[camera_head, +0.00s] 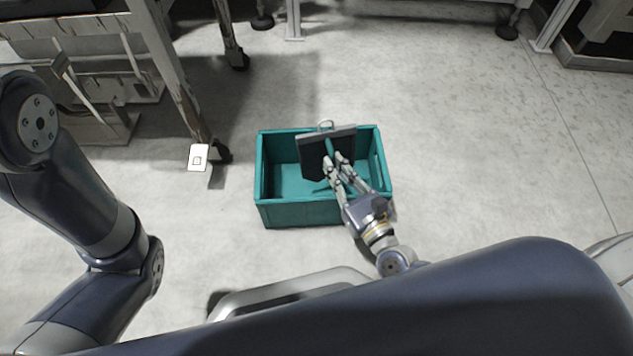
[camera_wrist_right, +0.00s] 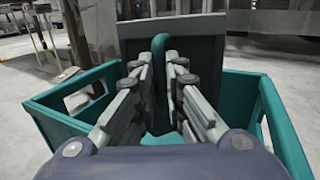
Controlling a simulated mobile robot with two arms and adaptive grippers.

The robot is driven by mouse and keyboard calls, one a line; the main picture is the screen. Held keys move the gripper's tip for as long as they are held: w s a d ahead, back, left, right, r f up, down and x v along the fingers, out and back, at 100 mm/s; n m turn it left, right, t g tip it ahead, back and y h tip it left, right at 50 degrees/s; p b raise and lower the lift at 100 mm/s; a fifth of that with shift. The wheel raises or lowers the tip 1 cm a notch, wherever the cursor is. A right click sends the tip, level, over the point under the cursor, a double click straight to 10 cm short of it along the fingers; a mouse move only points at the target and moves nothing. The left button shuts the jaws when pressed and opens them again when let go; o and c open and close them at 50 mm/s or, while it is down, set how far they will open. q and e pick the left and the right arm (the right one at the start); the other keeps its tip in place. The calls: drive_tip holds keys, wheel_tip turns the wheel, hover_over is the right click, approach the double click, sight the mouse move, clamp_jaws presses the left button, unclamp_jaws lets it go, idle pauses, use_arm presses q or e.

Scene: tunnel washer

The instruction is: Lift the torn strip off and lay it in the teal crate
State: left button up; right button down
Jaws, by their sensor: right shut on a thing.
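The torn strip (camera_head: 312,158) looks like a dark grey flat panel with a teal handle on its face and a small loop at its top edge. It also shows in the right wrist view (camera_wrist_right: 207,50), standing roughly upright beyond the fingers. My right gripper (camera_head: 335,163) is shut on the teal handle, which shows between the fingers in the wrist view (camera_wrist_right: 160,72). The strip is over the open teal crate (camera_head: 295,215), covering part of its back rim. I cannot tell whether its lower edge touches the crate. My left gripper is out of view.
The crate stands on a pale floor with free room around it. A worn metal frame leg (camera_head: 180,95) stands to the left, with a small white card (camera_head: 199,158) near its foot. More machine feet (camera_head: 507,31) stand at the back.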

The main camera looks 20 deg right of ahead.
drive_tip(key=shift+r, duration=0.1)
drive_tip(key=c, duration=1.6)
unclamp_jaws()
drive_tip(key=shift+m+t+h, duration=0.3)
drive_tip(key=shift+h, duration=0.1)
drive_tip(key=r+p, duration=0.8)
drive_tip(key=r, duration=0.2)
drive_tip(key=s+r+p, duration=0.1)
drive_tip(key=r+p, duration=0.8)
drive_tip(key=r, duration=0.1)
drive_tip(key=s+r+p, duration=0.1)
drive_tip(key=r+p, duration=0.8)
drive_tip(key=r, duration=0.1)
drive_tip(key=shift+s+d, duration=0.15)
drive_tip(key=shift+d, duration=0.05)
